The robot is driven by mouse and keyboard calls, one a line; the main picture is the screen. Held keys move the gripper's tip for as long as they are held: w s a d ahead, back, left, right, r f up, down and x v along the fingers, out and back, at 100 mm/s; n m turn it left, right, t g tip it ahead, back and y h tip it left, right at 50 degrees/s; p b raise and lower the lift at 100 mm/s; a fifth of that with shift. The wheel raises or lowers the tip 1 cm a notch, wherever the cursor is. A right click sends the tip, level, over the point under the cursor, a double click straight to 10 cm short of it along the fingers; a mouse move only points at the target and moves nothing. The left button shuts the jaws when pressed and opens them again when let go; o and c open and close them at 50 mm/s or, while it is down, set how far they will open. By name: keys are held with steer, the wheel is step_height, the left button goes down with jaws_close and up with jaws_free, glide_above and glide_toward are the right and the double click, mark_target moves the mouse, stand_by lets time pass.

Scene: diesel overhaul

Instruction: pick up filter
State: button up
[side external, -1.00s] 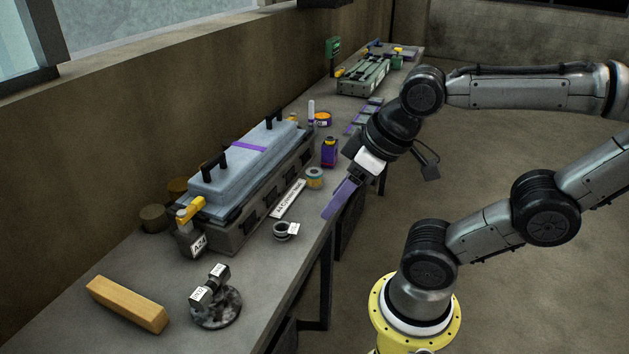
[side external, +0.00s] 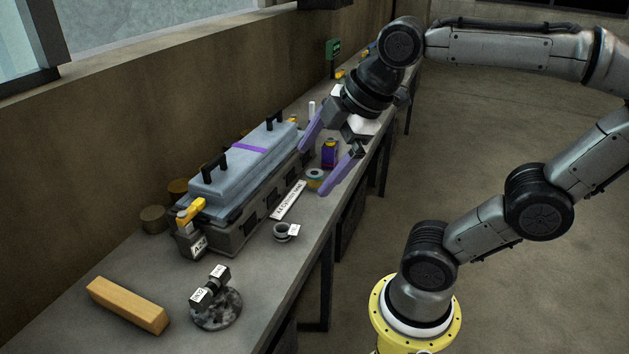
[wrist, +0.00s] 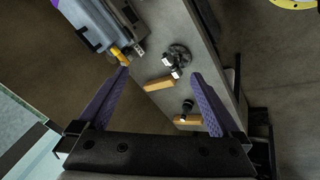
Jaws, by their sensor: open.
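No part is plainly marked as a filter. A small round canister (side external: 315,174) with a teal and tan band stands on the bench right of the engine block, partly hidden by a finger; it may be the filter. A purple box-like bottle with a yellow top (side external: 330,152) stands just behind it. My gripper (side external: 314,171) is open, its two purple fingers spread and pointing down toward the bench around the canister's area in the side view. I cannot tell its height. In the wrist view my open gripper (wrist: 160,77) has nothing between its fingers.
The engine block (side external: 240,220) with its grey-blue cover (side external: 235,170) lies left of my gripper. A grey ring part (side external: 281,232), a piston on a round base (side external: 216,308) and a wooden block (side external: 127,304) stand nearer the camera. The bench's right edge is close.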

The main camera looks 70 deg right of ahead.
steer(key=w+d+r+n+g+h, duration=0.1)
steer(key=w+d+r+n, duration=0.1)
steer(key=w+d+n, duration=0.3)
steer(key=w+d+r+n, duration=0.2)
steer(key=w, duration=0.5)
steer(key=n+g+y, duration=0.1)
steer(key=g, duration=0.4)
glide_above(314, 173)
step_height(314, 173, down, 21)
step_height(314, 173, down, 13)
steer(key=shift+d+f, duration=0.1)
steer(key=shift+f, duration=0.1)
steer(key=c, duration=1.5)
steer(key=shift+r, duration=0.1)
